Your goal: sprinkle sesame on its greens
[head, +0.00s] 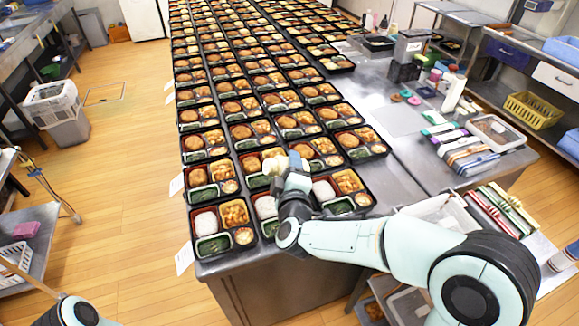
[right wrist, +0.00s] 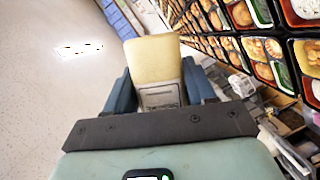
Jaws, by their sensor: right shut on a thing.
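My right gripper (head: 290,172) reaches over the front trays from the right. It is shut on a pale yellow container (head: 273,163), likely the sesame shaker. In the right wrist view the container (right wrist: 152,62) sits between both blue fingers and has a printed label near its base. Black bento trays (head: 194,262) stand in rows. Their dark greens lie in a green cup, as in the front left tray (head: 213,246) and the tray behind it (head: 203,193). My gripper and arm hide part of the front middle tray. I cannot make out sesame grains. My left gripper is out of view.

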